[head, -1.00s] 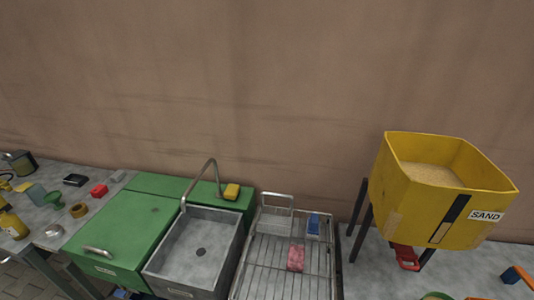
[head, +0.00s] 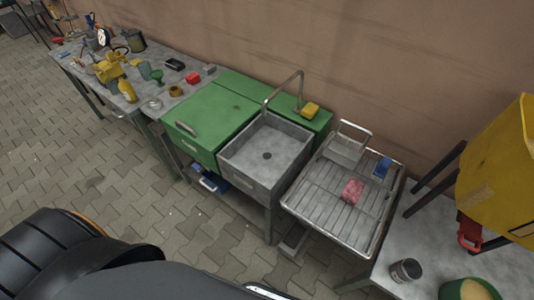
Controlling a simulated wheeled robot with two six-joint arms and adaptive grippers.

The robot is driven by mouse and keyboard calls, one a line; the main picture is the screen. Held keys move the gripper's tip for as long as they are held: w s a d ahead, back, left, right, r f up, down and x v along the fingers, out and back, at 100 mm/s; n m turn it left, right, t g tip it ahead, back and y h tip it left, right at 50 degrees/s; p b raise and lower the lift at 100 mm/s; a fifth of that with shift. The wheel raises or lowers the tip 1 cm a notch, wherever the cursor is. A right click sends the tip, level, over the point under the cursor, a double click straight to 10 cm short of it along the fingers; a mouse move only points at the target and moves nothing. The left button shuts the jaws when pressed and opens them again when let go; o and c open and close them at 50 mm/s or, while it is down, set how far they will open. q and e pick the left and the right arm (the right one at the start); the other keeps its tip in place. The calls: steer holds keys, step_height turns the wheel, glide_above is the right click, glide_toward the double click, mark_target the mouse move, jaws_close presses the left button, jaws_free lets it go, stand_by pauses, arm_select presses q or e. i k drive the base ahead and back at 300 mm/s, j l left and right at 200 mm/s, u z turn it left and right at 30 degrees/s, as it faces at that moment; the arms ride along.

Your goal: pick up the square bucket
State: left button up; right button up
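Neither of my grippers shows in the head view.
A sink (head: 266,154) with a tap adjoins a green cabinet (head: 212,118). The wire rack (head: 318,205) also holds a pink cloth-like item (head: 352,191) and a blue item (head: 382,168). A yellow sand hopper (head: 497,170) stands at right.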

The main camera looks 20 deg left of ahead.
mark_target(214, 182)
steer(key=u, duration=1.3)
steer(key=i+j, duration=0.1)
steer(key=j, duration=0.2)
steer(key=i+j, duration=0.15)
steer(key=j, duration=0.2)
steer(key=i+j, duration=0.1)
steer(key=j, duration=0.2)
steer(key=i+j, duration=0.15)
steer(key=j, duration=0.2)
steer(key=j+z, duration=0.1)
steer(key=z, duration=0.35)
steer(key=j+z, duration=0.15)
steer(key=z, duration=0.25)
steer(key=j+z, duration=0.15)
steer(key=z, duration=0.3)
steer(key=i+j, duration=0.05)
